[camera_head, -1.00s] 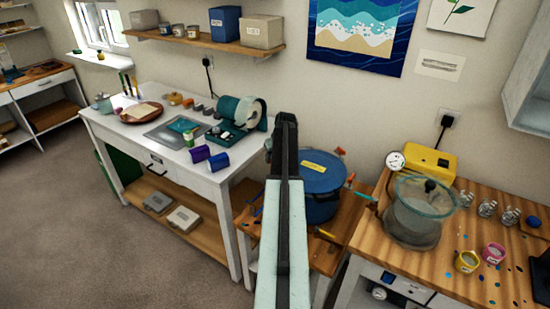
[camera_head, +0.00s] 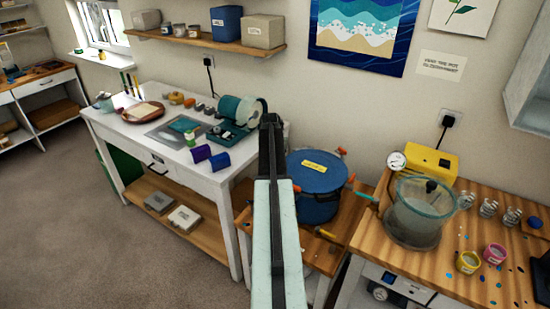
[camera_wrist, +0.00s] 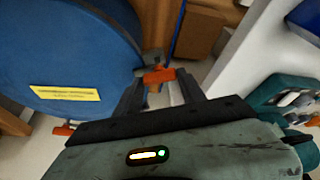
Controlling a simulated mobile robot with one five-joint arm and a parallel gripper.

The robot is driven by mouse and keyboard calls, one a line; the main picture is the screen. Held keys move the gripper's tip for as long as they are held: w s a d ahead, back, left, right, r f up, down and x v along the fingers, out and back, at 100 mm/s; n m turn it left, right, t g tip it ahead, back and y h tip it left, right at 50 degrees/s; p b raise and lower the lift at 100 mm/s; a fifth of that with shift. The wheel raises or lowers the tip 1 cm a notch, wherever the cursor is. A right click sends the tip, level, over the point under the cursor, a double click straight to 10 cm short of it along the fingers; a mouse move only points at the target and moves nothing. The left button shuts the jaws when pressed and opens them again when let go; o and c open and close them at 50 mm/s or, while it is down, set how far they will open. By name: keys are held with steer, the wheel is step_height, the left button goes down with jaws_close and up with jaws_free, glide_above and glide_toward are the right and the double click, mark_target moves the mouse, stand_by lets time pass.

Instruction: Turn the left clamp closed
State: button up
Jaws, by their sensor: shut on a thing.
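The pressure pot (camera_head: 316,205) stands on a low wooden stand, with a blue lid (camera_head: 318,168) and yellow label. Orange-tipped clamps (camera_head: 342,151) sit around the lid's rim. In the wrist view the blue lid (camera_wrist: 65,50) fills the left side. The left clamp's orange handle (camera_wrist: 158,76) lies between the fingers of my gripper (camera_wrist: 160,84), beside the lid's edge. My gripper is shut on it. A dark clamp piece sits just beyond the handle. I cannot tell the clamp's exact angle.
A white worktable (camera_head: 215,178) with cups and tape stands left of the pot. On the right, a wooden bench (camera_head: 450,265) carries a clear-walled chamber (camera_head: 415,220) and a yellow pump (camera_head: 432,163). Another orange handle (camera_wrist: 62,130) shows at the lid's near edge.

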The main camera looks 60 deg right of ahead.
stand_by(0.4)
steer(key=o, duration=1.4)
steer(key=shift+c, duration=0.2)
steer(key=p+v, duration=0.7)
steer(key=shift+a+r, duration=0.2)
steer(key=shift+r, duration=0.15)
